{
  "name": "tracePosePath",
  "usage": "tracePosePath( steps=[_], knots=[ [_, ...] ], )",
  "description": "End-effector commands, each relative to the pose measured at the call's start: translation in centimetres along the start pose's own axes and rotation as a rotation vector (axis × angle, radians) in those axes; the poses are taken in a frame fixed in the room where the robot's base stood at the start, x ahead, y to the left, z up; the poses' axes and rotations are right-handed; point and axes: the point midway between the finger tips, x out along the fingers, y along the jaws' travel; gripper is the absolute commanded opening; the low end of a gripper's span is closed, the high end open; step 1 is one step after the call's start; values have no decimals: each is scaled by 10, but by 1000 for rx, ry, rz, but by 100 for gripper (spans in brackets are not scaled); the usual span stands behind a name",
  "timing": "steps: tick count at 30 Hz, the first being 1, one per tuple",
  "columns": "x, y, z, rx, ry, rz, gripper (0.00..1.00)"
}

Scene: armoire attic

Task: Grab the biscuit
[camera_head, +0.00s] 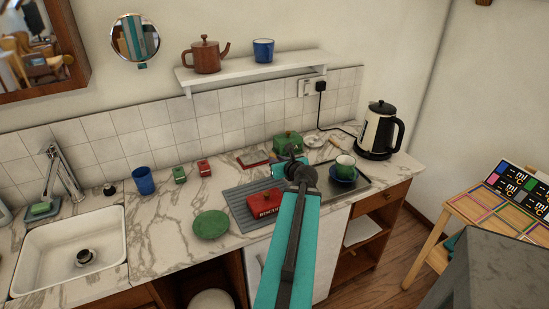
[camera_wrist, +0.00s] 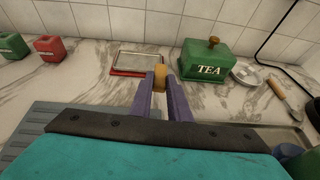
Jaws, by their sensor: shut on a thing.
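My gripper (camera_wrist: 160,82) is shut on a small tan-brown piece, which I take for the biscuit (camera_wrist: 159,77). It sits between the purple fingertips, above the counter. In the head view my gripper (camera_head: 297,166) is over the back of the counter near the green tea box, and the biscuit cannot be made out there. A red box marked with biscuit lettering (camera_head: 264,204) stands on the grey ribbed mat, left of my arm. It is not visible in the wrist view.
A green TEA box (camera_wrist: 207,62) and a flat red-rimmed piece (camera_wrist: 141,62) lie by the tiled wall. A green plate (camera_head: 210,224) and blue cup (camera_head: 144,181) are left.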

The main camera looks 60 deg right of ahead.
Motion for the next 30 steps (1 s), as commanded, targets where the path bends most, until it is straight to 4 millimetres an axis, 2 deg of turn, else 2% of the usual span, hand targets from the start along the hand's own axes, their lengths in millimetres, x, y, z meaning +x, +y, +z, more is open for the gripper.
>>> tracePosePath(
  steps=[10, 30],
  knots=[
    [-20, -8, -1, 2, 2, -1, 0],
    [-36, -16, -8, 1, 1, 0, 0]
  ],
)
